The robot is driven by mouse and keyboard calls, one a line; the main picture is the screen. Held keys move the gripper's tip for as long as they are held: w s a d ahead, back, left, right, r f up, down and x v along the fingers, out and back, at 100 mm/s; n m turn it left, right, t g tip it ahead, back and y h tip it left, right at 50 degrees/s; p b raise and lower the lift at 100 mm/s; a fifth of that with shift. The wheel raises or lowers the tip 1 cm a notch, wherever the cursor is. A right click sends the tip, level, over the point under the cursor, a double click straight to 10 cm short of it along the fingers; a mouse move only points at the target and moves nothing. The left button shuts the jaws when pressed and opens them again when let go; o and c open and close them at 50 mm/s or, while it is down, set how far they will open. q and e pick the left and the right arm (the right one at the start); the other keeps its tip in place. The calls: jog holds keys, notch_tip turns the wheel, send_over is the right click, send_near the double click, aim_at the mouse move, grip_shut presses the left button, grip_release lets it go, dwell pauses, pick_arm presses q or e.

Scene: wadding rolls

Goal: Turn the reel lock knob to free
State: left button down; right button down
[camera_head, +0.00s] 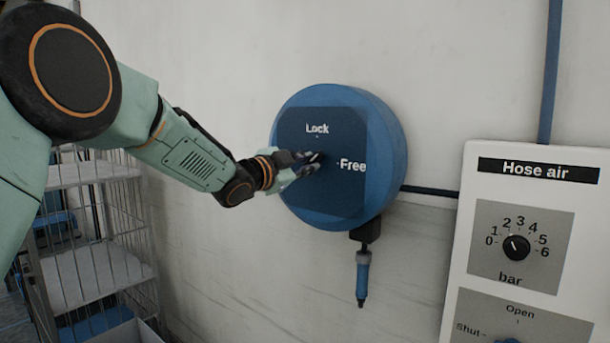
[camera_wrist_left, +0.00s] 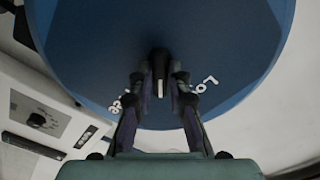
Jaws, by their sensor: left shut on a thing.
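A round blue hose reel (camera_head: 390,150) is on the white wall, with a dark blue square plate carrying the words "Lock" above and "Free" to the right. The black lock knob (camera_wrist_left: 159,64) with a white pointer line shows in the left wrist view. The line points between the "Lock" and "Free" words. My left gripper (camera_head: 308,161) reaches in from the left and is shut on the knob, one finger on each side. In the head view the fingers mostly hide the knob. My right gripper is not in view.
A white "Hose air" panel (camera_head: 535,205) with a bar dial (camera_head: 516,248) stands to the right. A blue-and-black hose end (camera_head: 362,275) hangs below the reel. A wire rack (camera_head: 95,240) stands at the lower left. The wall around the reel is clear.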

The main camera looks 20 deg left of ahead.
pick_arm(q)
jog(key=m+b, duration=0.3)
jog(key=m, duration=0.1)
jog(key=shift+m, duration=0.3)
jog(key=shift+m+b, duration=1.6)
jog(key=shift+m, duration=0.2)
jog(key=c, duration=1.3)
grip_release()
jog(key=shift+d, duration=0.15)
jog(key=v, duration=1.2)
